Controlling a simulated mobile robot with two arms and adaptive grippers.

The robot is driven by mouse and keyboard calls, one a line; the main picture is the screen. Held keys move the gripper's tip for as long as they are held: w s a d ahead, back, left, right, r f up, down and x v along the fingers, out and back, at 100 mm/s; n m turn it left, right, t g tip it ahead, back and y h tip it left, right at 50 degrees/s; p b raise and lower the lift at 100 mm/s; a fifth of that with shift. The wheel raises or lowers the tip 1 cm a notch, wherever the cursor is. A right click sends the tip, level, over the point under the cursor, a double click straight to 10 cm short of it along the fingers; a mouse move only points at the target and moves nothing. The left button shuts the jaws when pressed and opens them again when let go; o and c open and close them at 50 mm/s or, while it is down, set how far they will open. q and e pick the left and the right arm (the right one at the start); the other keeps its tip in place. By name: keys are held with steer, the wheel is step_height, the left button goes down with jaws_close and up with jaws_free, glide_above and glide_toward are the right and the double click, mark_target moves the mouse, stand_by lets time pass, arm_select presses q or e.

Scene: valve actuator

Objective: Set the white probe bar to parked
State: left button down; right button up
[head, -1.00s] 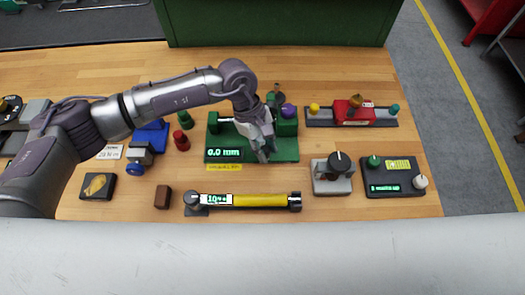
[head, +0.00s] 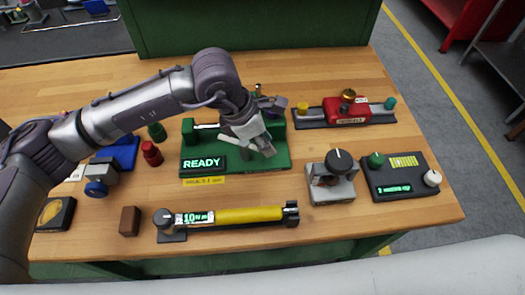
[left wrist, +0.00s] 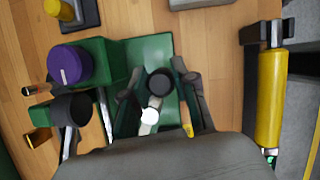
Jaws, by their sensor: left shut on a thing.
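The green gauge fixture (head: 190,163) stands mid-bench in the head view, its display (head: 203,163) reading READY. My left gripper (head: 267,149) is over its right part, pointing down. In the left wrist view my left gripper (left wrist: 157,92) has its fingers on either side of the white probe bar (left wrist: 149,119), which has a round white end and a dark round knob (left wrist: 159,81) beside it. It is shut on the bar; the exact contact is hard to see. My right gripper is not in view.
A purple knob (left wrist: 69,65) stands on the fixture's green block. A grey block with a black knob (head: 338,160) and a dark control box (head: 392,185) are at right. A red device (head: 345,112) is behind.

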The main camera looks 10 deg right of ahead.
arm_select(q)
steer(key=shift+w+d+n+t+b, duration=0.1)
steer(key=shift+w+n+t+b, duration=0.25)
steer(key=shift+n+b, duration=0.4)
steer(key=shift+r, duration=0.1)
steer(key=c, duration=0.9)
jaws_free()
steer(key=v, duration=1.2)
